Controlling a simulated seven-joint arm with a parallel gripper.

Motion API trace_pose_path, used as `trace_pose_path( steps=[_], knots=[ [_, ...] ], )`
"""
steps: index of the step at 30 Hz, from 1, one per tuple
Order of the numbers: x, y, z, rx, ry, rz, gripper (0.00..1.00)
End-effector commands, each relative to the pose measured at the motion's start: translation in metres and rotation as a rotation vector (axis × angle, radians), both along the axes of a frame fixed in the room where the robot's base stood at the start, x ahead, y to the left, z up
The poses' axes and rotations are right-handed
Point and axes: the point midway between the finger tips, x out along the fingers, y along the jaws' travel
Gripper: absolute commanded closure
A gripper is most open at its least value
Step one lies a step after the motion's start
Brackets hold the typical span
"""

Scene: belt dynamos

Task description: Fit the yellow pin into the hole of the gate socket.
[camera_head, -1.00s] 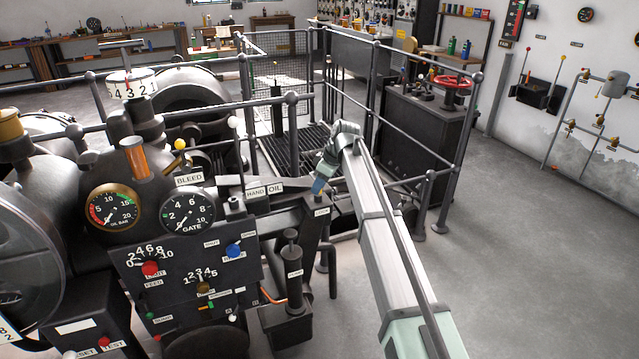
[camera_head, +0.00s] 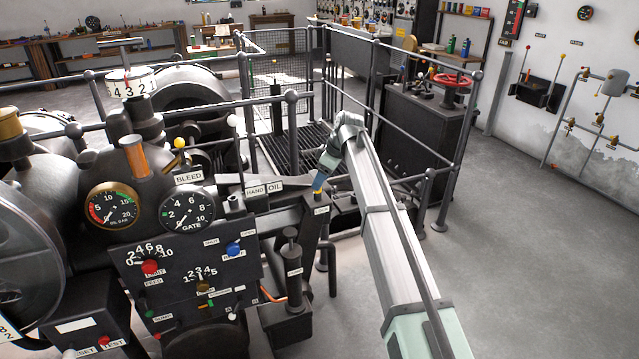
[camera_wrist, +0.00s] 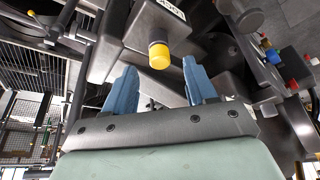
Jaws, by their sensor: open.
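The yellow pin (camera_wrist: 159,55) shows in the wrist view as a short yellow cylinder with a greyish band around it. The fingers are open and hold nothing. In the head view my gripper (camera_head: 318,186) points down over the bracket with a small white label (camera_head: 321,211), and a bit of the yellow pin (camera_head: 317,192) shows at the fingertips. I cannot make out the gate socket or its hole for certain.
The black machine stands left of my gripper, with a GATE gauge (camera_head: 187,209) and a knob panel (camera_head: 190,265). The HAND OIL labels (camera_head: 264,188) sit just left of the fingers. A dark cylinder (camera_head: 292,265) stands below. Handrails (camera_head: 400,165) run behind; open floor (camera_head: 540,250) lies right.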

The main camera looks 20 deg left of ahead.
Motion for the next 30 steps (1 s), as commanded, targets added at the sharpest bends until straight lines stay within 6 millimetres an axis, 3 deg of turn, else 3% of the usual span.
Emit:
trace_pose_path(
  steps=[9,15,21,30],
  knots=[
    [0.001,-0.024,0.059,0.001,-0.003,-0.001,0.44],
    [0.001,-0.035,0.087,0.001,-0.002,-0.001,0.44],
    [0.0,-0.041,0.101,0.0,0.0,0.0,0.44],
    [0.0,-0.043,0.104,0.001,0.0,0.0,0.44]
  ],
)
